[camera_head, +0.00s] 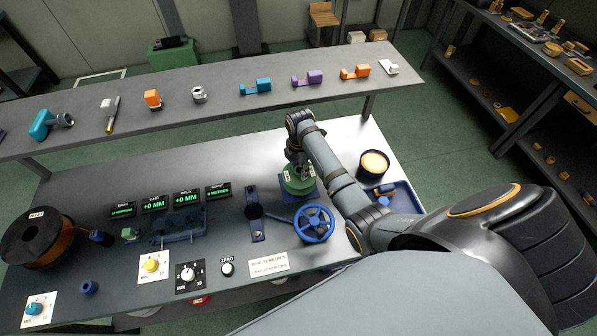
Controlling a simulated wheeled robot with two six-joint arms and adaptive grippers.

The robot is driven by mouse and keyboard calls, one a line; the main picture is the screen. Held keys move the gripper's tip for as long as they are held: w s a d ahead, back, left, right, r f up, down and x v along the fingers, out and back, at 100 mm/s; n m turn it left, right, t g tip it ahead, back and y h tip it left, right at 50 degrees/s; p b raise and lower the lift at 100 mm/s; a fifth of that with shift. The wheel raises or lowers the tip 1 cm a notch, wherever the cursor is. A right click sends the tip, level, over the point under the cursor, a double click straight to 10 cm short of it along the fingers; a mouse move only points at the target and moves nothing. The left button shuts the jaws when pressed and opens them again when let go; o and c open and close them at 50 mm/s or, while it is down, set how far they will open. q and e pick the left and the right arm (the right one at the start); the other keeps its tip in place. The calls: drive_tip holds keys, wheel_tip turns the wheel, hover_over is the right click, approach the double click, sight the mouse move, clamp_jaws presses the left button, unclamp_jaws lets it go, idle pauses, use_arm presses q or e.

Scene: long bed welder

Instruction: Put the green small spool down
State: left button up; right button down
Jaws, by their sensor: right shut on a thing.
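The green small spool (298,180) is at the middle right of the bench, over a blue square base (306,196). My right gripper (297,160) is directly above the spool, pointing down, and is shut on its top. The gripper hides part of the spool's upper side. I cannot tell whether the spool rests fully on the blue base or hangs just over it. My left gripper is not in view.
A blue handwheel (314,223) stands just in front of the spool. A dark blue cup (373,165) and a blue tray (404,196) are to the right. A large black spool (38,238) is at far left. A raised shelf (215,98) runs behind.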

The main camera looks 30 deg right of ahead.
sight(298, 170)
drive_tip(key=shift+w+f, duration=0.6)
drive_tip(key=shift+w+d+f, duration=0.15)
drive_tip(key=shift+f, duration=0.35)
wheel_tip(298, 170, down, 2)
drive_tip(key=shift+f, duration=0.2)
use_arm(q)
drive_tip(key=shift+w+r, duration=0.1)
use_arm(e)
drive_tip(key=shift+f, duration=0.15)
drive_tip(key=shift+f, duration=0.1)
drive_tip(key=c, duration=0.8)
unclamp_jaws()
